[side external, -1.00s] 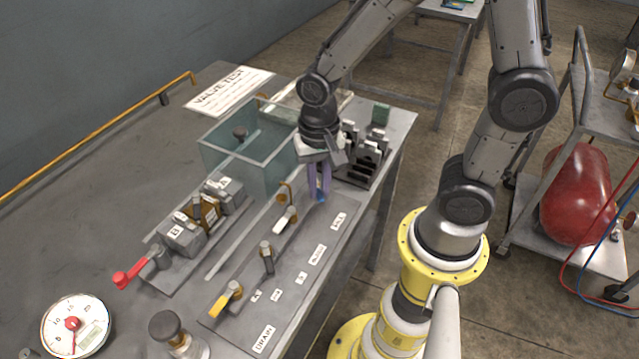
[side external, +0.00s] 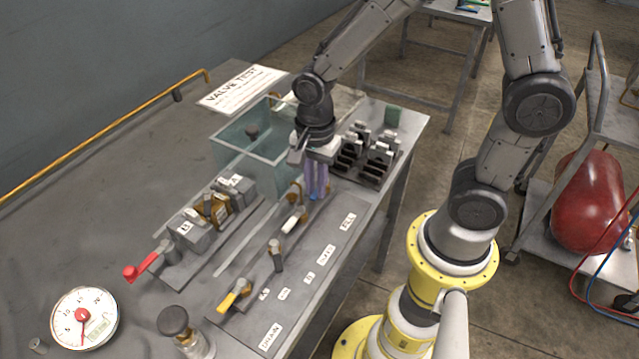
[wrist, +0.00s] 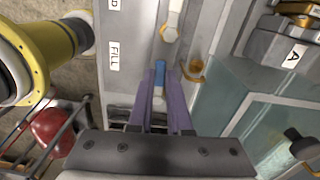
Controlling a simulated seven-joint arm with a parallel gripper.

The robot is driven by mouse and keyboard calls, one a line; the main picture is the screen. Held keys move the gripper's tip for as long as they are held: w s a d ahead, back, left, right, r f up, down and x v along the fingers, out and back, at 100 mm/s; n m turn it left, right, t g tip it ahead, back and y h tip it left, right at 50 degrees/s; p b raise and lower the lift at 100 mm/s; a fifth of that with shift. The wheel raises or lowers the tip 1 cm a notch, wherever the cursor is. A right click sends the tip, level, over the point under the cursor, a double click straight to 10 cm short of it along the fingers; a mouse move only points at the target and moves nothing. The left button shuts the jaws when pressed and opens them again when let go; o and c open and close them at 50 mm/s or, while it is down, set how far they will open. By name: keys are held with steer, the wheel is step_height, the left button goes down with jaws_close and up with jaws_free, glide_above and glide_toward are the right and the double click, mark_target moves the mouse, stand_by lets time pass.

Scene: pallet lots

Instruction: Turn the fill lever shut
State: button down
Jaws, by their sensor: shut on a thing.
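My gripper (side external: 316,190) is over the far end of the valve panel, pointing down beside the glass tank. Its two purple fingers show in the wrist view (wrist: 159,78), closed around the blue handle of the fill lever (wrist: 160,72). Only the tip and a strip of the handle show between the fingers. The lever's pivot is hidden by the gripper. The FILL label (wrist: 115,54) lies beside it, and also shows in the side view (side external: 348,221). In the wrist view, the blue handle runs roughly along the row of levers.
A white-handled lever (side external: 292,221), a dark lever (side external: 275,255) and a yellow lever (side external: 236,294) stand along the row. The glass tank (side external: 240,158) is close on the left. A black slotted rack (side external: 362,160) stands behind. A dial gauge (side external: 83,318) is at front left.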

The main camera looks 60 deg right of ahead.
steer(key=shift+w+m, duration=0.25)
steer(key=shift+m, duration=0.25)
steer(key=c, duration=0.8)
jaws_free()
steer(key=shift+c, duration=0.2)
steer(key=shift+s, duration=0.1)
steer(key=n, duration=0.2)
steer(key=s+n, duration=0.1)
steer(key=shift+s+d+n, duration=0.1)
steer(key=shift+s+n, duration=0.05)
steer(key=shift+n, duration=0.25)
steer(key=n, duration=0.1)
steer(key=s+n, duration=0.1)
steer(key=n, duration=0.1)
steer(key=d+n, duration=0.1)
steer(key=n, duration=0.1)
steer(key=shift+s, duration=0.25)
step_height(320, 180, up, 13)
steer(key=s+d+r+n+t, duration=0.1)
steer(key=s+d+r+t, duration=0.1)
steer(key=s+r+t, duration=0.2)
steer(key=shift+s+r, duration=1.2)
steer(key=shift+r, duration=0.05)
